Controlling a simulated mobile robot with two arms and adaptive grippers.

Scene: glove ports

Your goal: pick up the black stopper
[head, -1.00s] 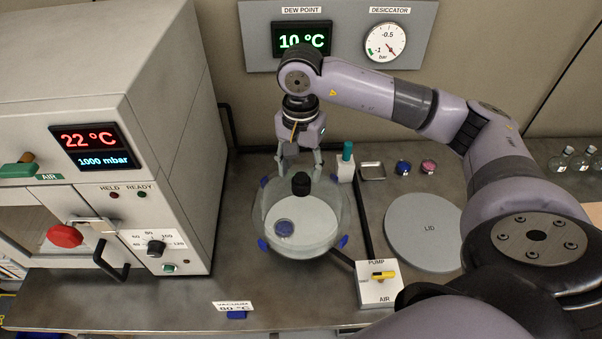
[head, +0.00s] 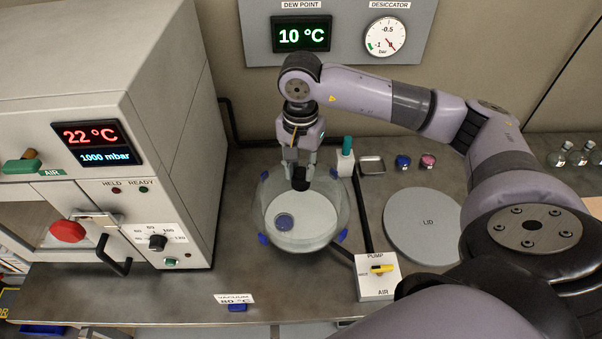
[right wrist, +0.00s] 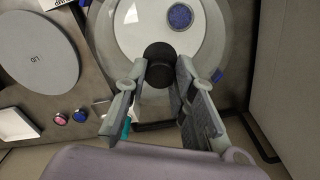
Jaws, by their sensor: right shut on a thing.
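The black stopper (head: 301,180) is a short dark cylinder at the back part of the round glass desiccator (head: 335,232). In the right wrist view the stopper (right wrist: 160,66) sits between the fingertips. My right gripper (head: 300,177) comes down from above and is shut on the stopper; it also fills the lower middle of the right wrist view (right wrist: 162,80). I cannot tell whether the stopper is still seated in the glass. My left gripper is not in view.
A blue dish (head: 284,222) lies on the white plate inside the glass. A grey lid disc (head: 425,228) lies to the right. The pump valve box (head: 377,280) stands in front, and the oven (head: 110,150) is at left. A teal-topped white block (head: 346,162) stands close behind the glass.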

